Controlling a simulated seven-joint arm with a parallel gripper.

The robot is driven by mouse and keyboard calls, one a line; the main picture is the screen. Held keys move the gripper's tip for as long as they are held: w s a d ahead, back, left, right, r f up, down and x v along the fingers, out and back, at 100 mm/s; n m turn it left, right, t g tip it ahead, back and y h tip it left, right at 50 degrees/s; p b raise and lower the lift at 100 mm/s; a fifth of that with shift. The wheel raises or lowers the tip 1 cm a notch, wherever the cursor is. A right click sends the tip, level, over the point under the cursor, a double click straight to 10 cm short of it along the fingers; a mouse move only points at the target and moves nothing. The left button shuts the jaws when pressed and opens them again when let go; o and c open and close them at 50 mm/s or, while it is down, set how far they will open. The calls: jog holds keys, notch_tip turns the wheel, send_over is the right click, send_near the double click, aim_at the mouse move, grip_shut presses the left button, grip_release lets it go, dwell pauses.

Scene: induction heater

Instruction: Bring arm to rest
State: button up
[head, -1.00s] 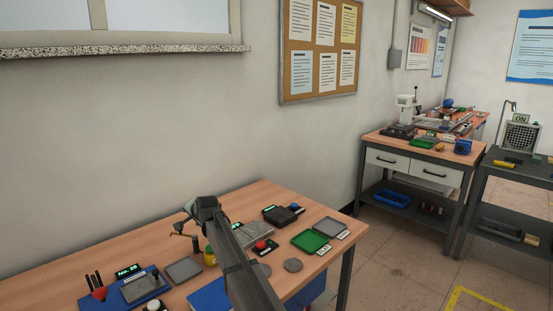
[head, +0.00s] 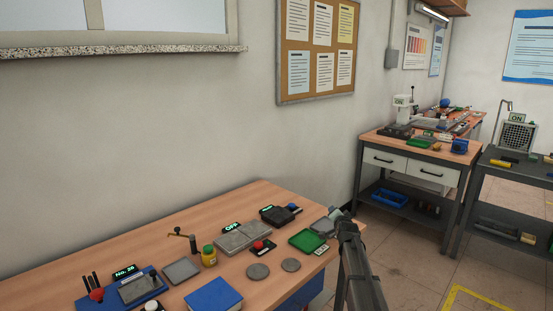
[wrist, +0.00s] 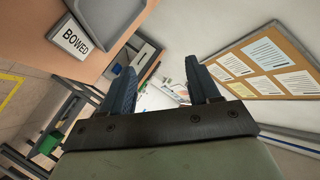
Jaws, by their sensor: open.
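My gripper (wrist: 163,95) shows in the wrist view with its two dark fingers apart and nothing between them. In the head view my arm reaches up from the bottom right, and its end is over the right end of the wooden workbench (head: 190,260). The fingers are too small to make out there. The wrist view is tilted; a grey tray (wrist: 90,20) with a "BOWED" label (wrist: 73,41) is close at its upper left.
A second bench (head: 412,160) and a dark cart (head: 510,185) are at right.

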jog(key=s+d+f+g+h, duration=0.1)
jog(key=s+d+f+h, duration=0.1)
jog(key=s+d+f, duration=0.75)
jog(key=s+a+f+n+g+y, duration=0.1)
jog(key=s+a+f+g, duration=0.2)
jog(key=s+f, duration=0.6)
jog(key=s+a+f+n+g+y, duration=0.1)
jog(key=s+a+f+n+g, duration=0.2)
jog(key=s+f, duration=0.5)
jog(key=s+a+f+g+y, duration=0.1)
jog(key=s+a+f+g, duration=0.4)
jog(key=f, duration=0.7)
jog(key=s+a+f+n+g, duration=0.2)
jog(key=s+f, duration=0.2)
jog(key=s, duration=0.7)
jog(key=s+a+f+n+g, duration=0.15)
jog(key=s+f, duration=0.35)
jog(key=s, duration=0.6)
jog(key=s+a+n+g, duration=0.2)
jog(key=s+g, duration=0.4)
jog(key=s, duration=1.6)
jog(key=shift+s+a, duration=0.3)
jog(key=shift+a, duration=0.2)
jog(key=shift+w+n, duration=0.1)
jog(key=shift+n, duration=0.15)
jog(key=shift+c, duration=0.2)
